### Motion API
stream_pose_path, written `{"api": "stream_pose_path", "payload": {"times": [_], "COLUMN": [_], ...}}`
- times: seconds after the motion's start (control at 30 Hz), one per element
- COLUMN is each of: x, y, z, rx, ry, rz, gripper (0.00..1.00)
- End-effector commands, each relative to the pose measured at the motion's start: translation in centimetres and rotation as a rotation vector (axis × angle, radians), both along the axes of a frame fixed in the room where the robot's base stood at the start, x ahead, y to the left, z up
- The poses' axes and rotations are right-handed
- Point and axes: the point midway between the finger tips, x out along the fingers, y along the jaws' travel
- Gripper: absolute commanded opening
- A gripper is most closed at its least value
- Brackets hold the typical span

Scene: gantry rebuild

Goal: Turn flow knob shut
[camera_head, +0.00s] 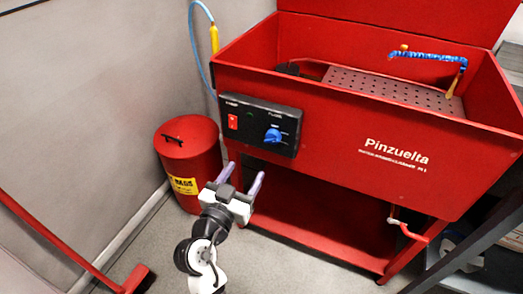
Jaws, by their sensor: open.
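The blue flow knob (273,135) sits at the right of a black control panel (257,113) on the front of a red parts washer (340,128). A lit red rocker switch (233,122) is at the panel's left. My gripper (241,179) is below and left of the knob in the picture, apart from it. Its two fingers are spread with nothing between them. The knob is fully in view; its pointer setting is too small to read.
A red lidded rags bin (189,160) stands left of the washer, close to my gripper. A blue hose (198,48) hangs by the wall. The washer has a lower red shelf (318,230) and a drain valve (394,220). A red bar (58,240) crosses the lower left.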

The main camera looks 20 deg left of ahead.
Motion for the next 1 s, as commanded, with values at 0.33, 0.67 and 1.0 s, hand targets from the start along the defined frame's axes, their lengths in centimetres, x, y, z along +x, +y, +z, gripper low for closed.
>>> {"api": "stream_pose_path", "payload": {"times": [0.33, 0.67, 1.0], "x": [3.7, 10.6, 13.6], "y": [-1.1, -1.3, -1.3], "z": [-0.4, -0.5, -0.7], "rx": [-0.008, -0.008, -0.008], "ry": [0.010, 0.010, 0.011], "rz": [-0.042, -0.039, -0.036], "gripper": [0.60, 0.60, 0.60]}}
